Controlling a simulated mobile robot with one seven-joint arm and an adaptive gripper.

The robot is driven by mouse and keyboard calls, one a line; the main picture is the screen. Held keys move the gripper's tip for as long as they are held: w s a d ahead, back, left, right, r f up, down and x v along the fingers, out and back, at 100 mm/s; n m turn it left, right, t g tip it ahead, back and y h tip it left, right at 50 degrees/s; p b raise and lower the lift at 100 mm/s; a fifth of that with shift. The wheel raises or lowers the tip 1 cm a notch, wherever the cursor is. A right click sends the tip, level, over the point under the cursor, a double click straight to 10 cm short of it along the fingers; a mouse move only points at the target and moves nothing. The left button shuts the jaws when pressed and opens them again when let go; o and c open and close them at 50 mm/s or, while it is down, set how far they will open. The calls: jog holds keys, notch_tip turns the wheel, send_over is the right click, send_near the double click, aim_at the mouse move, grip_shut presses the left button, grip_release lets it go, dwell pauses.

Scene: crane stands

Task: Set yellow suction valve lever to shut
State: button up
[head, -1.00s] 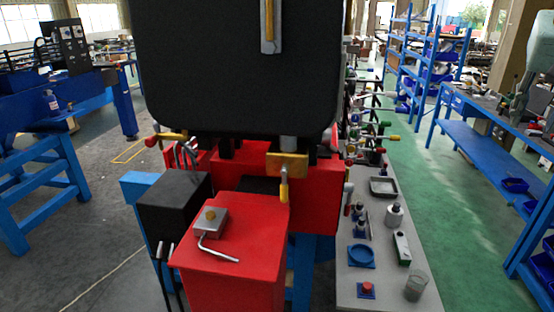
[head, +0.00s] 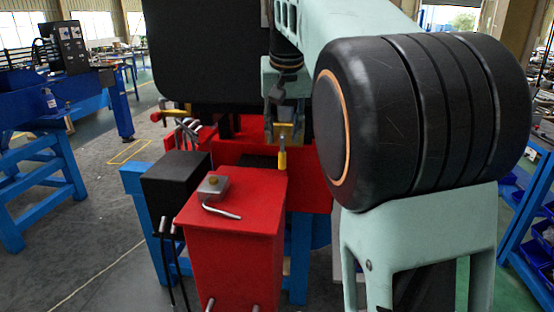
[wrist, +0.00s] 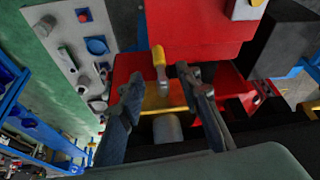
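The yellow valve lever (head: 282,159) hangs down from a brass-coloured valve body on the front of the red machine. In the wrist view the lever's yellow grip (wrist: 158,56) and the valve body (wrist: 165,98) lie between and just beyond my fingers. My gripper (wrist: 158,82) is open, with one dark finger on each side of the lever's line. The right finger looks close to the lever; I cannot tell whether it touches. In the head view my gripper (head: 285,112) is above the lever and partly covers the valve body.
A red box (head: 235,235) with a grey switch block and bent metal handle (head: 221,211) stands in front below the valve. A black box (head: 176,180) is to its left.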

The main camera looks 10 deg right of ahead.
aim_at(282, 152)
jog(key=x, duration=0.8)
jog(key=shift+w+d+f, duration=0.1)
jog(key=shift+w+f, duration=0.1)
jog(key=shift+f, duration=0.1)
grip_shut()
